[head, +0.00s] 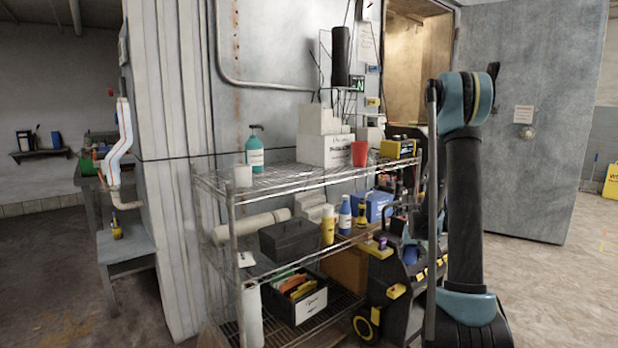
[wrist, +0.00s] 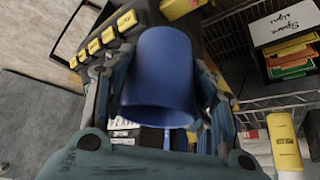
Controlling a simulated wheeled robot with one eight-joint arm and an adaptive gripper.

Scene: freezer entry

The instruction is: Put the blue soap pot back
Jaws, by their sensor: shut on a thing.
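The blue soap pot (wrist: 160,72), a plain blue cylinder, fills the middle of the wrist view. My gripper (wrist: 163,88) is shut on it, with a finger on either side. The pot is held in front of a black cart with yellow labels. In the head view my arm stands at the right, in front of the cart, and my gripper is mostly hidden there. A small blue patch beside the arm may be the pot, but I cannot tell for sure.
A wire shelf rack (head: 300,179) holds a teal pump bottle (head: 255,150), a red cup (head: 359,153), a yellow bottle (head: 328,226) and a file box (head: 303,305). The black cart (wrist: 105,45) stands close by.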

